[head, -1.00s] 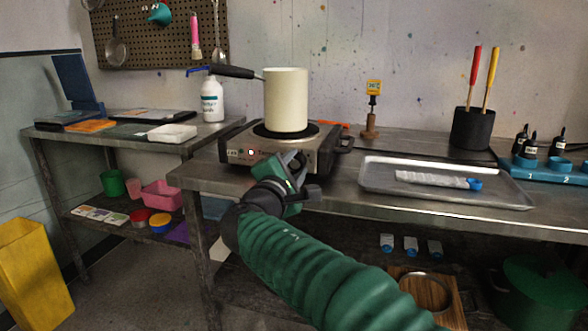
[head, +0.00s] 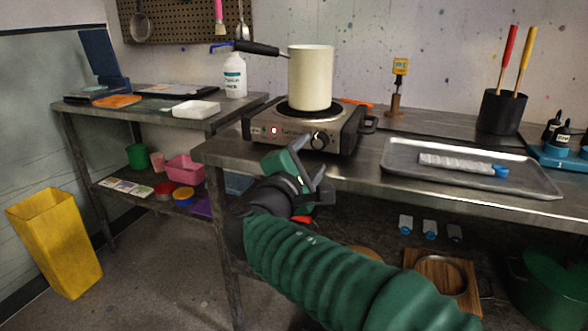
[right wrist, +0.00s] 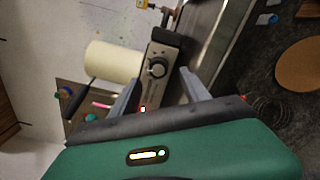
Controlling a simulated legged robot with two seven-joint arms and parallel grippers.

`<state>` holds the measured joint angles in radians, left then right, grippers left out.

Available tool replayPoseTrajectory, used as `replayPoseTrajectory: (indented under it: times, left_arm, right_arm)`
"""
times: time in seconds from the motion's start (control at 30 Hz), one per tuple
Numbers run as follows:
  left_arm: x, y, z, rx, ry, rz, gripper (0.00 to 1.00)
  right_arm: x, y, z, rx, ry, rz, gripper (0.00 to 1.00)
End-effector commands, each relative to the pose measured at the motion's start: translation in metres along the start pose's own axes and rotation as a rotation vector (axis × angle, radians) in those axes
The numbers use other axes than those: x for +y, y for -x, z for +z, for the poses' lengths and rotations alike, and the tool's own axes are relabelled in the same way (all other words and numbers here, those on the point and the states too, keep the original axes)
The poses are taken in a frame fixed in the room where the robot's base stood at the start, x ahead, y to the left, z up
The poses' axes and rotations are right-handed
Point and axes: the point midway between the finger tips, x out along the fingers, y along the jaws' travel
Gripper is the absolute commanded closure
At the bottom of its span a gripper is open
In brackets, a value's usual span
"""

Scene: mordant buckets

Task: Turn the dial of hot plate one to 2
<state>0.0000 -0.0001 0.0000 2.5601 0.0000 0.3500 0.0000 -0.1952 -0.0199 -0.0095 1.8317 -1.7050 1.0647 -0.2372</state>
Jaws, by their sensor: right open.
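The hot plate (head: 288,129) is a steel box with a black dial (head: 320,140) at the right of its front face. A red light shows left of the dial. A tall cream pot (head: 311,78) with a black handle stands on its burner. My right gripper (head: 318,180) is open and empty, below and in front of the hot plate, apart from the dial. In the right wrist view the dial (right wrist: 158,68) lies beyond and between the two open fingers (right wrist: 158,88). The dial's number marks are too small to read. My left gripper is not in view.
A metal tray (head: 400,177) with a white strip lies right of the hot plate. A black cup (head: 502,112) with red and yellow handles stands behind it. A white bottle (head: 234,77) stands on the left table. The steel table's front edge is close to my right gripper.

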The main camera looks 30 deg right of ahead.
Motion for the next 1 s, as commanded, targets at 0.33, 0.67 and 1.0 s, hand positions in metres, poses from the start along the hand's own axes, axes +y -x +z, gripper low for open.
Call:
replayPoseTrajectory:
  times: [0.33, 0.67, 1.0]
  left_arm:
    - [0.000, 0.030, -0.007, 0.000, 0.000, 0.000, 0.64]
    - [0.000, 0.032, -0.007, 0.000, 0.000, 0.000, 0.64]
    - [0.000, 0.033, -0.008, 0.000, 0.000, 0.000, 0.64]
  right_arm:
    - [0.004, 0.093, 0.001, 0.002, 0.000, 0.002, 0.45]
    - [0.000, 0.111, 0.000, -0.002, -0.001, 0.000, 0.45]
    - [-0.006, 0.108, -0.003, 0.008, 0.001, -0.019, 0.45]
